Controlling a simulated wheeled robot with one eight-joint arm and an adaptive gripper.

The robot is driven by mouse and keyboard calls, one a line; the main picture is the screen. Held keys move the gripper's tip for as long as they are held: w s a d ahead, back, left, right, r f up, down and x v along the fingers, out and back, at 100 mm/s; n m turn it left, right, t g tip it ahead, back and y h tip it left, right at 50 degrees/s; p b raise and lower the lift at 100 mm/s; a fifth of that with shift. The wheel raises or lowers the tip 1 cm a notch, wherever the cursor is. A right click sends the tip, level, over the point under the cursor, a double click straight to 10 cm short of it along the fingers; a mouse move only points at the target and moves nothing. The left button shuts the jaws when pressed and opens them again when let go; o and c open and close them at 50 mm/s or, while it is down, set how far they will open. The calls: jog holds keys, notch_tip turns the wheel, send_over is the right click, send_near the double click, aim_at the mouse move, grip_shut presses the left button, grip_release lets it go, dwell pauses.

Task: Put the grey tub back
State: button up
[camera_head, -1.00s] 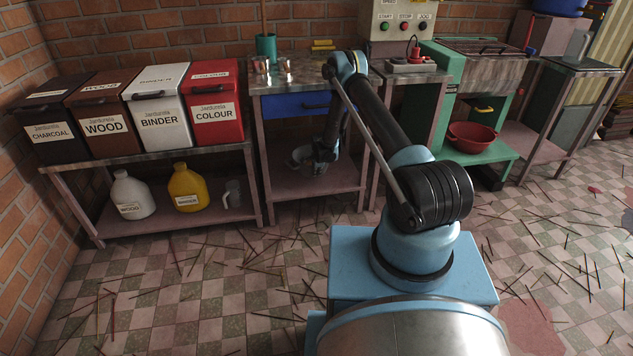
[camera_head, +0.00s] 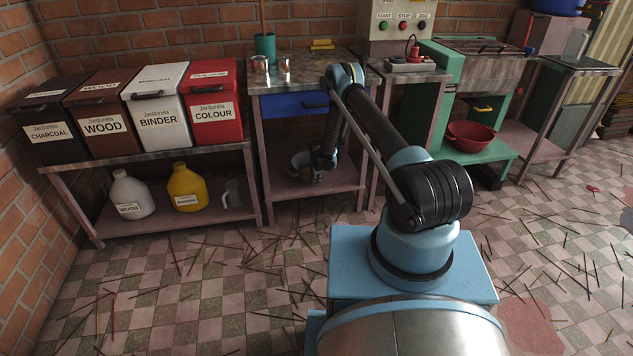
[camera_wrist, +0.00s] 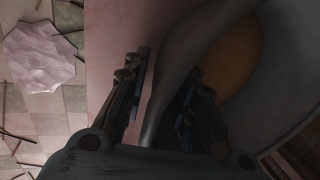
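The grey tub (camera_head: 299,161) sits on the lower shelf of the middle table, under the blue drawer, partly hidden by my arm. In the wrist view its curved grey wall (camera_wrist: 185,60) runs between my fingers, with an orange-brown round area (camera_wrist: 232,68) inside it. My gripper (camera_head: 318,178) is low over the shelf at the tub's right side. In the wrist view my gripper (camera_wrist: 158,100) has its two fingers apart, one on each side of the tub's wall. A dark gap shows beside the wall, so it looks open. The fingertip contact is in shadow.
The middle table's legs and blue drawer (camera_head: 300,104) closely frame the shelf (camera_head: 340,180). A left bench holds labelled bins, with a white jug (camera_head: 132,193), yellow jug (camera_head: 187,188) and clear pitcher (camera_head: 232,193) below. A red bowl (camera_head: 470,136) stands right. Sticks litter the floor.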

jog(key=v, duration=1.2)
dwell(0.5)
